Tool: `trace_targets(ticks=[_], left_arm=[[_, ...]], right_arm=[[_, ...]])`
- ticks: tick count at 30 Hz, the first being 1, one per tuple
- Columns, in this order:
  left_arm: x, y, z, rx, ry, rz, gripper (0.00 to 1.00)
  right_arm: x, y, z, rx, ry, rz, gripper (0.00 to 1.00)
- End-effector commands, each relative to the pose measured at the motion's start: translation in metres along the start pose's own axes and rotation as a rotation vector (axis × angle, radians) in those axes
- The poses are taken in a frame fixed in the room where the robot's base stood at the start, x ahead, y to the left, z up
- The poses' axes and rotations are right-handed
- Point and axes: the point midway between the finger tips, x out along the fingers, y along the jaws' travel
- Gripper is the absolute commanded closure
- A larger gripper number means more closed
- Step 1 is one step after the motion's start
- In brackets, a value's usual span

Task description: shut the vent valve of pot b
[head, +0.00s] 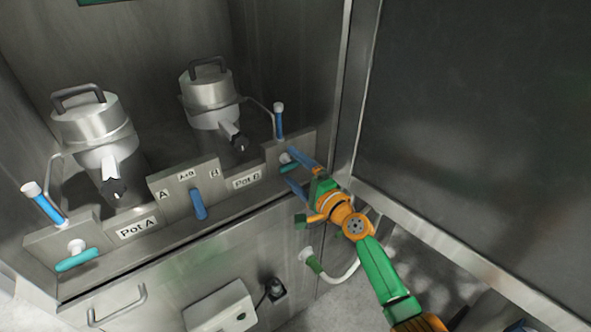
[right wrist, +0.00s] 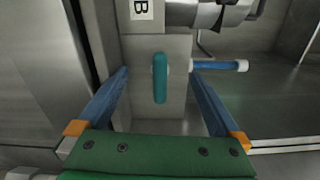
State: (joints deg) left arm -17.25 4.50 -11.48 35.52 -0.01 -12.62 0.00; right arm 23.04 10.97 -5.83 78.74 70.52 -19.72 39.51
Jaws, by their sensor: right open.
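Pot B (head: 208,88) is a lidded steel pot behind the front panel, right of the centre, above the "Pot B" label (head: 247,180). Its vent valve is the teal lever handle (head: 290,169) on the small panel at the right end. In the right wrist view the teal handle (right wrist: 160,78) stands lengthwise up the picture. My right gripper (head: 288,166) is open, with its blue fingers either side of the handle. In the right wrist view gaps show between the handle and both fingers (right wrist: 159,72). My left gripper is not in view.
Pot A (head: 92,120) stands at the left with its own teal handle (head: 77,260). A blue selector lever (head: 198,204) sits between the labels. A blue tube with a white cap (head: 279,120) rises beside pot B's handle. A dark panel (head: 480,110) fills the right side.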

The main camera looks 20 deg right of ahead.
Motion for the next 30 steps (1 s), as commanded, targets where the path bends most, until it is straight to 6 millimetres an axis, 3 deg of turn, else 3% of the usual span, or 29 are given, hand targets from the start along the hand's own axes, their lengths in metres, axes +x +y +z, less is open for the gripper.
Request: trace_targets(ticks=[9, 22, 30], left_arm=[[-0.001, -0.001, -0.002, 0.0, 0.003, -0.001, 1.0], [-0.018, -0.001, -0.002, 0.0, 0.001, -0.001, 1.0], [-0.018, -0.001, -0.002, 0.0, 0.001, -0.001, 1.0]], right_arm=[[-0.002, 0.0, -0.001, -0.002, 0.003, 0.001, 0.0], [-0.07, 0.001, -0.002, -0.002, 0.005, 0.002, 0.0], [-0.081, 0.0, -0.001, -0.002, 0.003, 0.001, 0.0]])
